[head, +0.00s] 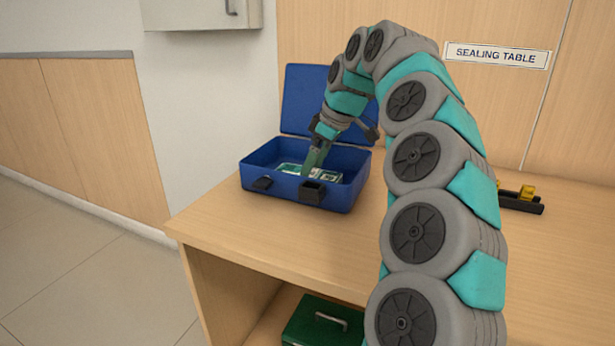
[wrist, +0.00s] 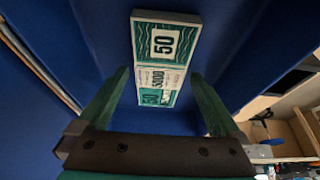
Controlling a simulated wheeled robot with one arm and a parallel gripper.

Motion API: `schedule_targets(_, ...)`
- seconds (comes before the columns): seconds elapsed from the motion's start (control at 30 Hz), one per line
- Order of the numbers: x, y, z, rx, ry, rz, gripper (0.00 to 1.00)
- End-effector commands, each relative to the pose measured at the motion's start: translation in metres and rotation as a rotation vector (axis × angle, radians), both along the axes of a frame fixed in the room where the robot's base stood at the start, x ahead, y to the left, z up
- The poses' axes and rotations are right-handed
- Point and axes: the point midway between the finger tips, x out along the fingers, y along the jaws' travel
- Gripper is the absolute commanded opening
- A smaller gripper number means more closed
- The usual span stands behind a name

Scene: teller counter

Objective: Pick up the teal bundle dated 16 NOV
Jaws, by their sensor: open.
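A teal and white banknote bundle (wrist: 165,40) lies in the open blue case (head: 270,190). In the wrist view it shows "50" and a pale band reading "5000"; no date is legible. In the head view, teal and white notes (head: 328,175) show inside the case beside my gripper, which partly hides them. My gripper (head: 313,170) reaches down into the case. In the wrist view my gripper (wrist: 160,76) is open, with one green finger on each side of the bundle's near part. I cannot tell whether the fingers touch it.
The case stands on a wooden table (head: 230,222), its raised lid (head: 302,100) behind and its walls close around my gripper. A green box with a handle (head: 322,322) sits on the shelf below. A black and yellow item (head: 524,197) lies right of my arm. A "SEALING TABLE" sign (head: 497,55) hangs behind.

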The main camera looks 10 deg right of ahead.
Motion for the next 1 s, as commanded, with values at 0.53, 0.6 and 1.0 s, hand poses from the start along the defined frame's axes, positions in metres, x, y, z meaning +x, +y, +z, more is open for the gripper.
schedule_targets(0.53, 0.0006, 0.0009, -0.0021, 0.0, -0.002, 0.001, 0.67)
schedule_targets(0.6, 0.0006, 0.0009, -0.0021, 0.0, -0.002, 0.001, 0.59)
schedule_targets(1.0, 0.0007, 0.0009, -0.0019, 0.0, -0.002, 0.001, 0.15)
